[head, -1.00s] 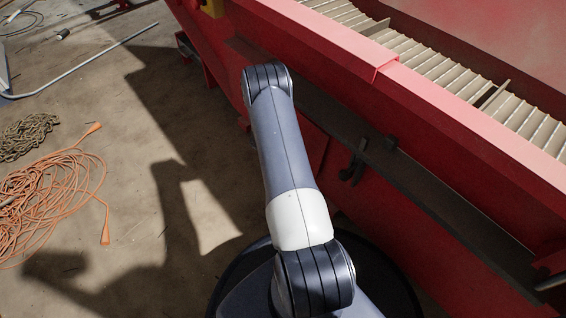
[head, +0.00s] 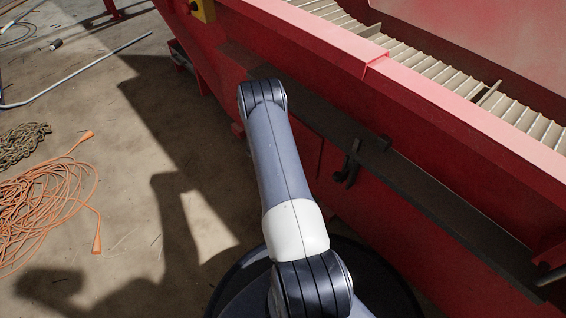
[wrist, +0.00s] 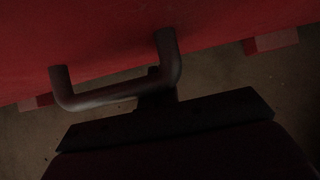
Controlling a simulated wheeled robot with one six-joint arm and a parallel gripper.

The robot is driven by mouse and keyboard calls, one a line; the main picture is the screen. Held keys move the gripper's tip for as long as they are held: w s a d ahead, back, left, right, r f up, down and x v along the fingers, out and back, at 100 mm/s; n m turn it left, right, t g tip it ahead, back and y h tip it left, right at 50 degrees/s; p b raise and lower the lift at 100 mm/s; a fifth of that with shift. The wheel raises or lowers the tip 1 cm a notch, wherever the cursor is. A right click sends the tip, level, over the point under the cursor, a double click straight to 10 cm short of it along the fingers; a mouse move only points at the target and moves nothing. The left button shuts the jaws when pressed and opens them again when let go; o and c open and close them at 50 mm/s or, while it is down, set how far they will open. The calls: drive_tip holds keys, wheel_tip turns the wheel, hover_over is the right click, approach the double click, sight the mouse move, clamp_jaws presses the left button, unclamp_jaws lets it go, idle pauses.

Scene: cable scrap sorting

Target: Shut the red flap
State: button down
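A red panel (wrist: 100,30), which looks like the flap, fills the top of the wrist view. A dark U-shaped handle (wrist: 100,97) stands out from it near its lower edge. My gripper (wrist: 155,95) is a dark shape at the bottom of the wrist view, close to the handle's right part. The picture is too dark to show whether its fingers are apart or touch the handle. In the head view my arm reaches toward the red machine side, and the gripper is hidden. I cannot tell how far the flap stands open.
The red machine (head: 430,120) with a ribbed conveyor (head: 440,65) runs along the right. A dark latch-like part (head: 350,165) sits on its side. On the floor at left lie an orange cable (head: 45,205), a chain (head: 22,143) and a grey pipe (head: 85,77). Floor between is clear.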

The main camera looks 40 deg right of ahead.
drive_tip(key=shift+w+d+r, duration=0.1)
drive_tip(key=shift+d+r, duration=0.35)
drive_tip(key=shift+d, duration=0.2)
drive_tip(key=a+r+p, duration=0.2)
drive_tip(key=a, duration=0.4)
drive_tip(key=a+r+p, duration=0.2)
drive_tip(key=a, duration=0.5)
drive_tip(key=shift+s+a+r, duration=0.3)
drive_tip(key=shift+r, duration=0.05)
drive_tip(key=shift+d+f, duration=0.1)
drive_tip(key=d+f+b, duration=0.4)
drive_tip(key=d+f, duration=0.1)
drive_tip(key=d, duration=0.7)
drive_tip(key=shift+w, duration=0.15)
drive_tip(key=shift+f, duration=0.1)
